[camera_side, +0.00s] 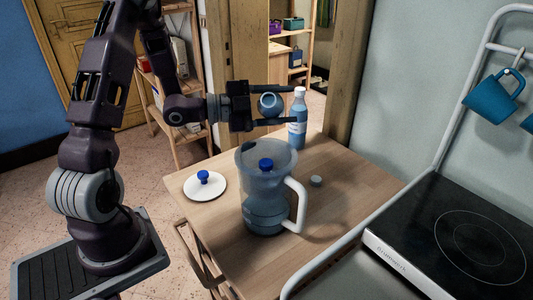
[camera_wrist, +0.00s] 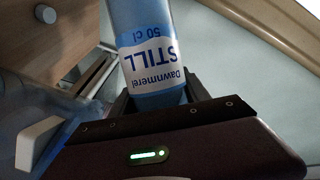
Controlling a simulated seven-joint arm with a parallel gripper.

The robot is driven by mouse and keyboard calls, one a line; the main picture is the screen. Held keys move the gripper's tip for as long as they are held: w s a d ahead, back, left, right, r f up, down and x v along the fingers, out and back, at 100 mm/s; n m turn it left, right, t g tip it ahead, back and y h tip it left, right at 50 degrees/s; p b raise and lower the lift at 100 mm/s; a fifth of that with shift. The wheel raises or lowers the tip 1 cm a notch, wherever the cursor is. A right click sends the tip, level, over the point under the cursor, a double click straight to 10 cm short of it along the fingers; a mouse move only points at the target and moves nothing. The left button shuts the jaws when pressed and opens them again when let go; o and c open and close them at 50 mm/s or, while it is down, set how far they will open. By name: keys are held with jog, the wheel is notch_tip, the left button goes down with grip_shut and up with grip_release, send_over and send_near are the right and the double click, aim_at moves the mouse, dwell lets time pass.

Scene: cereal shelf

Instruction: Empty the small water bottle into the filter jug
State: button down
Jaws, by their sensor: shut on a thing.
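My gripper (camera_side: 290,104) is shut on the small water bottle (camera_side: 269,103), above and behind the filter jug. In the side view the bottle lies tilted over, with a round end facing the camera. In the wrist view the bottle (camera_wrist: 150,50) shows a blue and white label reading "STILL 50 cl", upside down, and its upper part runs out of frame. The filter jug (camera_side: 262,212) stands on the table, clear blue with a white handle, a blue knob inside and its top open. Its white handle also shows in the wrist view (camera_wrist: 38,145).
A white lid with blue knob (camera_side: 205,186) lies left of the jug. Another bottle (camera_side: 298,122) with a white cap stands behind. The hob (camera_side: 460,240) is at right; wooden table (camera_side: 345,190) is clear between.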

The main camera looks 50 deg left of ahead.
jog(key=shift+w+a+f+m+t, duration=0.1)
jog(key=shift+m+t, duration=0.1)
jog(key=shift+m, duration=0.35)
jog(key=shift+w+a+r+m+t, duration=0.1)
jog(key=shift+m+t, duration=0.1)
jog(key=shift+m, duration=0.3)
jog(key=shift+w+a+f+m+t, duration=0.1)
jog(key=shift+m+t, duration=0.1)
jog(key=shift+m, duration=0.35)
dwell(0.6)
jog(key=shift+s+d+r+m+h, duration=0.25)
jog(key=shift+r+m, duration=0.1)
jog(key=shift+m, duration=0.1)
jog(key=shift+s+d+r+m+h, duration=0.1)
jog(key=shift+r+m+h, duration=0.15)
jog(key=shift+r+m, duration=0.15)
dwell(0.4)
jog(key=shift+s+f+m+t+p, duration=0.1)
jog(key=shift+m+t+p, duration=0.2)
jog(key=shift+m, duration=0.65)
dwell(1.8)
jog(key=shift+d+r+m+h, duration=0.15)
jog(key=shift+r+m+h, duration=0.15)
jog(key=shift+r+m, duration=0.15)
dwell(1.3)
